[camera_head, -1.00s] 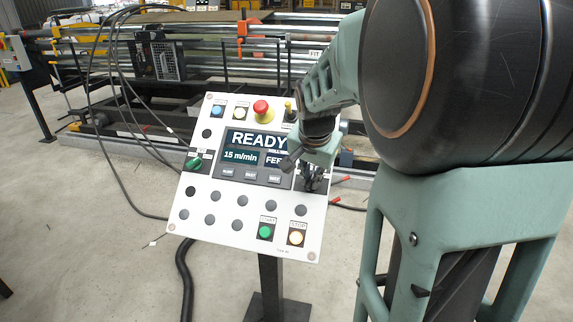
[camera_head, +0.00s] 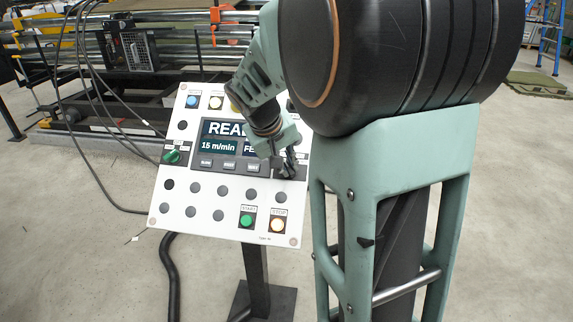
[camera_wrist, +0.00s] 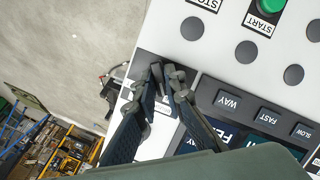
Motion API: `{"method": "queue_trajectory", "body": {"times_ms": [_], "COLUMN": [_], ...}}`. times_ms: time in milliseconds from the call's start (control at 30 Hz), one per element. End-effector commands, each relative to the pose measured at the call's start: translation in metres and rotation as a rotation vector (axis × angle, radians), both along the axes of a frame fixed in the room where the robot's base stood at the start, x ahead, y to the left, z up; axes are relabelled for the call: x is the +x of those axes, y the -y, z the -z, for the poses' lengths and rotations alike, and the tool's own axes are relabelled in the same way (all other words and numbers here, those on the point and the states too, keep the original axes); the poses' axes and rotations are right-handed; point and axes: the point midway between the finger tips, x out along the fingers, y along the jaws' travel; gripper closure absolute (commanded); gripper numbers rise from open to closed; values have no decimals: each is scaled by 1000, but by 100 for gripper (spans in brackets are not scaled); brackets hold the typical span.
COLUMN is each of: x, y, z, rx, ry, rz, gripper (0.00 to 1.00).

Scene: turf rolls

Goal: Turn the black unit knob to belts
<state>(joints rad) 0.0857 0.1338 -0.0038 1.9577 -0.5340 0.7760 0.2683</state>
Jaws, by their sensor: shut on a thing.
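The white control panel (camera_head: 180,215) stands tilted on a dark post. My gripper (camera_head: 287,170) is at the panel's right side, beside the display. In the wrist view the fingertips (camera_wrist: 166,78) are close together over a dark plate (camera_wrist: 188,75) and shut on the black unit knob there. The fingers cover nearly all of the knob, so its pointer and setting cannot be read. The display (camera_head: 218,130) is partly hidden by my arm; "15 m/min" and "FE" can be read.
A green knob (camera_head: 172,157) sits at the panel's left. The green start button (camera_head: 246,221) and pale stop button (camera_head: 277,225) are at the lower right. Rails and cables of a machine (camera_head: 125,45) lie behind. Open concrete floor (camera_head: 90,250) surrounds the post.

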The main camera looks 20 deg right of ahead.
Motion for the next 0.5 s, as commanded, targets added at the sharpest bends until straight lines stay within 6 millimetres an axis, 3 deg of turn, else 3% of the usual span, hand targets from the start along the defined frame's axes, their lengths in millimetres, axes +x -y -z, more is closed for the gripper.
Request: {"method": "queue_trajectory", "body": {"times_ms": [500], "x": [-3], "y": [-1], "z": [7], "rx": [-190], "ry": [-141], "rz": [-272], "gripper": [100]}}
